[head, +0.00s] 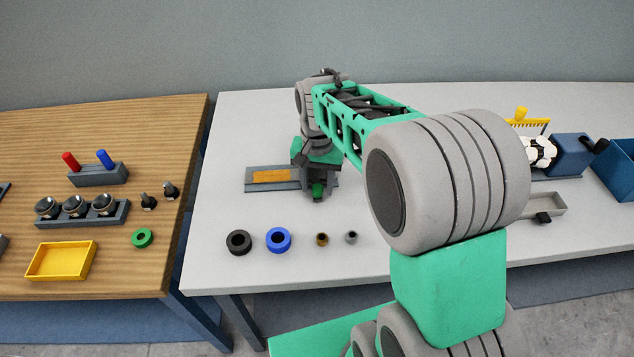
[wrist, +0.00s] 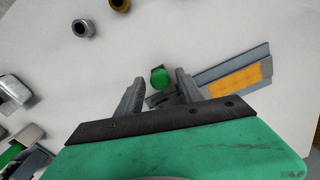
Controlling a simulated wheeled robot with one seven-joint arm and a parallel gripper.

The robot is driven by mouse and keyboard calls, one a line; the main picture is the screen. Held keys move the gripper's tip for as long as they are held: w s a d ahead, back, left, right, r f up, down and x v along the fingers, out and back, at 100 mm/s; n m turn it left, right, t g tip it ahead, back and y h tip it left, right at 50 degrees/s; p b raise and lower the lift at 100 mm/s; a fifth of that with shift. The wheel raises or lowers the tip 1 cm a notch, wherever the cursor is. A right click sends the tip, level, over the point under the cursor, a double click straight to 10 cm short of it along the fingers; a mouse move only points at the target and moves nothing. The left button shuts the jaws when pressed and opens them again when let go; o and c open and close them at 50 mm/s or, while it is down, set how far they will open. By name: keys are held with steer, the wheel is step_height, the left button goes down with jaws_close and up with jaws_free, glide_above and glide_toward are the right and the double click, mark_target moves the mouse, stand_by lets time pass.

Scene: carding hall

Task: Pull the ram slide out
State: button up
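The ram slide is an orange bar (head: 272,176) in a grey rail (head: 250,187) on the white table. In the wrist view the orange bar (wrist: 237,82) lies right of my gripper in its grey rail (wrist: 215,72). A round green knob (wrist: 159,77) is at the near end of the rail; it shows green in the head view (head: 318,188). My gripper (wrist: 160,80) is open, pointing down, with one finger on each side of the knob and gaps between. I cannot tell how far down the fingers reach. My arm hides the rail's right part in the head view.
A black ring (head: 238,242), a blue ring (head: 278,240) and two small bushings (head: 322,239) lie at the front of the white table. A grey tray (head: 545,205) and a blue machine (head: 570,155) stand right. The wooden table (head: 110,130) is left, across a gap.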

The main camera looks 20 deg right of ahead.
jaws_close()
stand_by(1.2)
